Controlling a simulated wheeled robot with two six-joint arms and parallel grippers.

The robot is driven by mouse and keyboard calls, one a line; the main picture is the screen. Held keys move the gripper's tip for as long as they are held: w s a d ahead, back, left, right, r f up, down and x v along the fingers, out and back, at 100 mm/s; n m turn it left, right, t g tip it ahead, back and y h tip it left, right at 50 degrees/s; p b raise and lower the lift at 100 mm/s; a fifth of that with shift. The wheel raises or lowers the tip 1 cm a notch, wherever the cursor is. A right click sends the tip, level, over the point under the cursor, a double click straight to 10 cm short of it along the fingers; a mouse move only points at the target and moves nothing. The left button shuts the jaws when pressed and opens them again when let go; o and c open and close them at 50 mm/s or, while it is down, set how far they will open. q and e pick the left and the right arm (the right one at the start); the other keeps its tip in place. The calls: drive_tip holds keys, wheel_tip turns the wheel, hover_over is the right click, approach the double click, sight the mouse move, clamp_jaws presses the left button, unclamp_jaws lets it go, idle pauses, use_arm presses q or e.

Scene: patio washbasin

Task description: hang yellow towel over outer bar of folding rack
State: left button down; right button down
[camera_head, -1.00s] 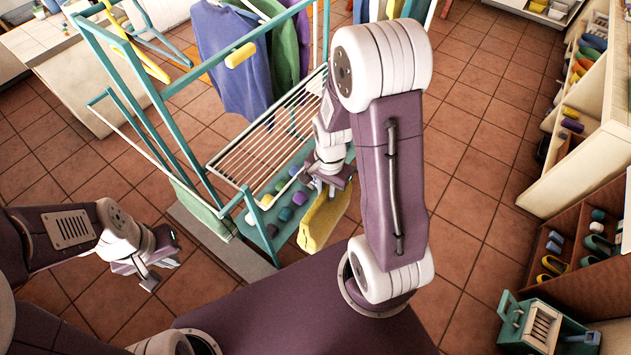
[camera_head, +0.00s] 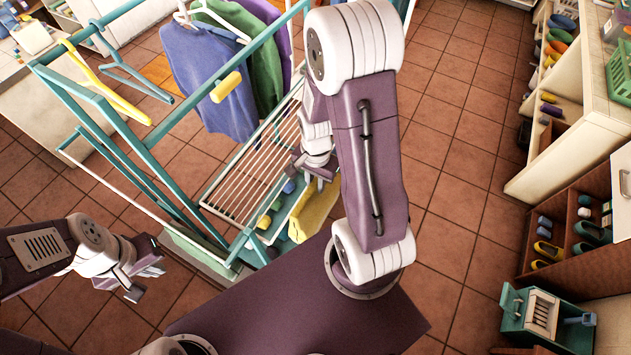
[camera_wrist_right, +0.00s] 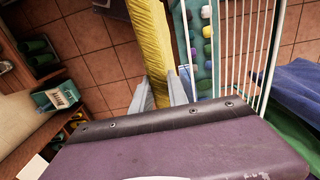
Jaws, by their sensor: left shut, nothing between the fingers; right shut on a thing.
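The yellow towel (camera_head: 314,209) hangs down from my right gripper (camera_head: 318,170), close to the near right side of the folding rack. My right gripper is shut on the towel, and the upper arm partly hides it. In the right wrist view the towel (camera_wrist_right: 150,50) runs away from the fingertips (camera_wrist_right: 167,92), beside the rack's white bars (camera_wrist_right: 232,50). The folding rack (camera_head: 250,165) has a row of pale bars in a teal frame. My left gripper (camera_head: 145,283) is shut and empty, low at the left, apart from the rack.
A blue garment (camera_head: 207,80) and a green garment (camera_head: 255,60) hang on the teal frame behind the bars. A yellow hanger (camera_head: 108,85) hangs at the left. Shelves (camera_head: 580,130) line the right side. A teal box (camera_head: 545,318) stands at lower right. Tiled floor between is clear.

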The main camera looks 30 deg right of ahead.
drive_tip(key=shift+w, duration=0.3)
drive_tip(key=shift+s+r, duration=0.15)
drive_tip(key=shift+s, duration=0.3)
drive_tip(key=shift+w+a, duration=0.1)
drive_tip(key=shift+a, duration=0.1)
use_arm(q)
drive_tip(key=shift+s+r+p, duration=0.1)
drive_tip(key=shift+r+p, duration=0.45)
drive_tip(key=shift+r, duration=0.1)
use_arm(e)
drive_tip(key=w+a+f, duration=0.1)
drive_tip(key=w+a, duration=0.3)
drive_tip(key=w, duration=0.4)
drive_tip(key=shift+w+a, duration=0.15)
drive_tip(key=shift+w, duration=0.25)
